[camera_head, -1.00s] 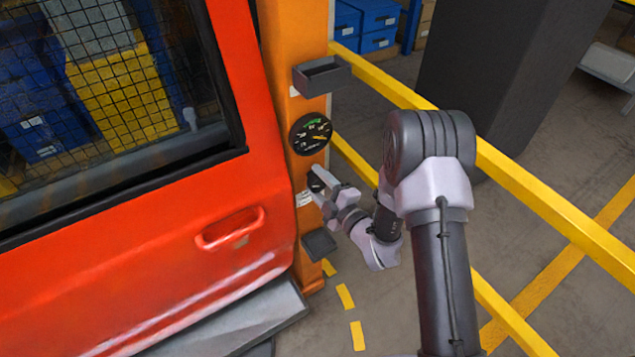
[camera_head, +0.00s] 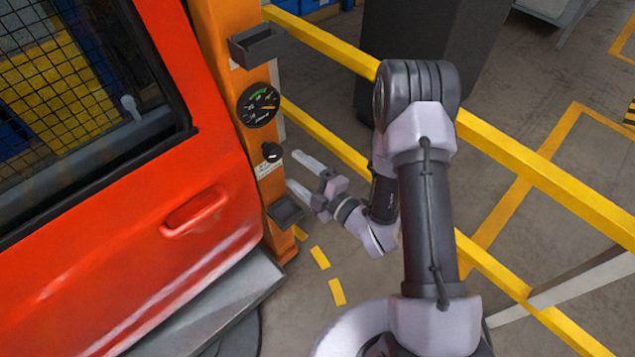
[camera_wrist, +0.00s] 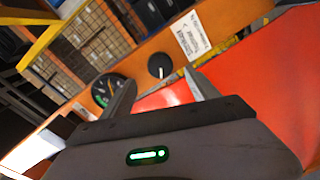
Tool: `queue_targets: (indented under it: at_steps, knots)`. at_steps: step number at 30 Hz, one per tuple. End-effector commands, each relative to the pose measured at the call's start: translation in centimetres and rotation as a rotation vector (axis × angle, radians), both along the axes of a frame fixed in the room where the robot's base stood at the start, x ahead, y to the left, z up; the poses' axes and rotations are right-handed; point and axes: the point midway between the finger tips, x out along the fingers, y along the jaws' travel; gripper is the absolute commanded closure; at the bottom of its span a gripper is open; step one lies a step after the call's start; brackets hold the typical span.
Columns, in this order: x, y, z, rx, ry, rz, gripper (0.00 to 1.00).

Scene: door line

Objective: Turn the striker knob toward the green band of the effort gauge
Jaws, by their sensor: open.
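The striker knob (camera_head: 271,152) is a small black knob with a pale mark, on the orange post below the gauge. It also shows in the wrist view (camera_wrist: 159,65), ahead of the gap between my fingers. In the wrist view the gauge (camera_wrist: 106,92) is partly covered by my left finger. My gripper (camera_head: 291,168) is open and empty, to the right of the knob and apart from it.
A dark tray (camera_head: 258,47) juts from the orange post (camera_head: 222,88) above the gauge. A lower dark tray (camera_head: 285,212) sits below the knob, close to my fingers. The red door (camera_head: 190,165) stands at left. Yellow rails (camera_head: 330,135) run behind my arm.

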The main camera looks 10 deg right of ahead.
Motion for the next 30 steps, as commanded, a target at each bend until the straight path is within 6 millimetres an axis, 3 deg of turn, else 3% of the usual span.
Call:
queue_targets:
  at_steps: [6,14,25,28,30]
  knots:
    - [-4.5,-3.4,0.5,0.002,0.004,-0.005,0.31]
    - [-6.1,-4.4,0.5,0.001,0.000,0.000,0.31]
    - [-5.7,-4.5,0.5,-0.003,0.008,-0.005,0.31]
    - [-3.0,-6.1,1.4,-0.022,0.105,-0.075,0.31]
    - [0.1,-8.6,3.3,-0.024,0.237,-0.201,0.31]
